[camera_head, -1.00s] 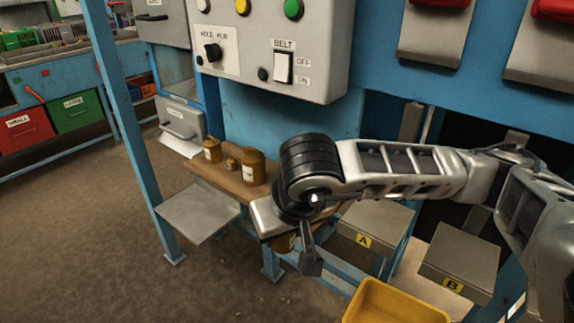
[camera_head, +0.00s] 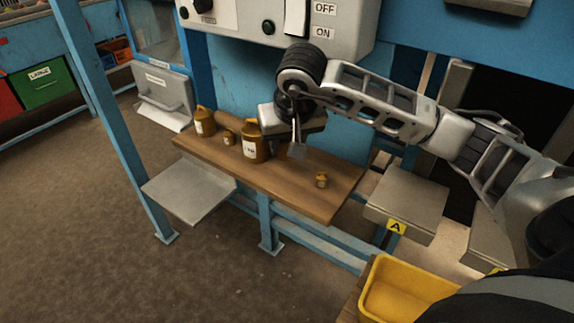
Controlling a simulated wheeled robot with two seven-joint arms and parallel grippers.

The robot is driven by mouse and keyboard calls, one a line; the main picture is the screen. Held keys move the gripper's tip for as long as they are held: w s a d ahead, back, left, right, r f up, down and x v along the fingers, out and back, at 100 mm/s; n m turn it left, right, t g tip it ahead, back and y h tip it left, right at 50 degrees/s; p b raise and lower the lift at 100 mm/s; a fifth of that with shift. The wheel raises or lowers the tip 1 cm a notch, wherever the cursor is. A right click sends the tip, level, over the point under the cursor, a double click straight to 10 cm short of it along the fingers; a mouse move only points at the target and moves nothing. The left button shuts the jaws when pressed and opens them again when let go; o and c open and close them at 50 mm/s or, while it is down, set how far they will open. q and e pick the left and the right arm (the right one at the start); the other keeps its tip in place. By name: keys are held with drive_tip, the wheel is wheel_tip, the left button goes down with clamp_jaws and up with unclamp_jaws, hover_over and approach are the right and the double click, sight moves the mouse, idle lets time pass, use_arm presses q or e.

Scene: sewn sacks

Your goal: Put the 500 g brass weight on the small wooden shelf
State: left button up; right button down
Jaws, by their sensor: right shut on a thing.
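The small wooden shelf (camera_head: 285,178) stands below the control box. Several brass weights are on it: a large one (camera_head: 205,122) at the far left, a small one (camera_head: 229,138) beside it, a large one with a white label (camera_head: 252,146), and a small one (camera_head: 321,181) near the right end. My right gripper (camera_head: 297,151) is over the shelf, shut on a brass weight (camera_head: 283,150), mostly hidden behind the finger. I cannot read its label, nor tell whether it touches the board. My left gripper is out of view.
A grey metal plate (camera_head: 188,190) juts out at the shelf's front left. Grey platform A (camera_head: 408,204) and a yellow bin (camera_head: 378,292) lie to the right. A blue post (camera_head: 112,130) stands at left. The control box (camera_head: 345,30) hangs above. The shelf's front middle is bare.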

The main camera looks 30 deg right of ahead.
sight(287, 170)
drive_tip(key=shift+w+d+f, duration=0.35)
drive_tip(key=shift+w+f, duration=0.15)
drive_tip(key=shift+f, duration=0.1)
drive_tip(key=shift+w+f+b, duration=0.1)
drive_tip(key=shift+f+b, duration=0.15)
drive_tip(key=shift+b, duration=0.15)
drive_tip(key=f+b, duration=0.2)
drive_tip(key=f, duration=0.1)
drive_tip(key=shift+w+d+f, duration=0.2)
drive_tip(key=shift+f, duration=0.05)
drive_tip(key=shift+f+b, duration=0.15)
drive_tip(key=shift+b, duration=0.15)
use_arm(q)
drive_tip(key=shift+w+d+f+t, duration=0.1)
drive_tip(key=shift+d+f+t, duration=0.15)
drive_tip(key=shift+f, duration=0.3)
use_arm(e)
drive_tip(key=c, duration=0.9)
unclamp_jaws()
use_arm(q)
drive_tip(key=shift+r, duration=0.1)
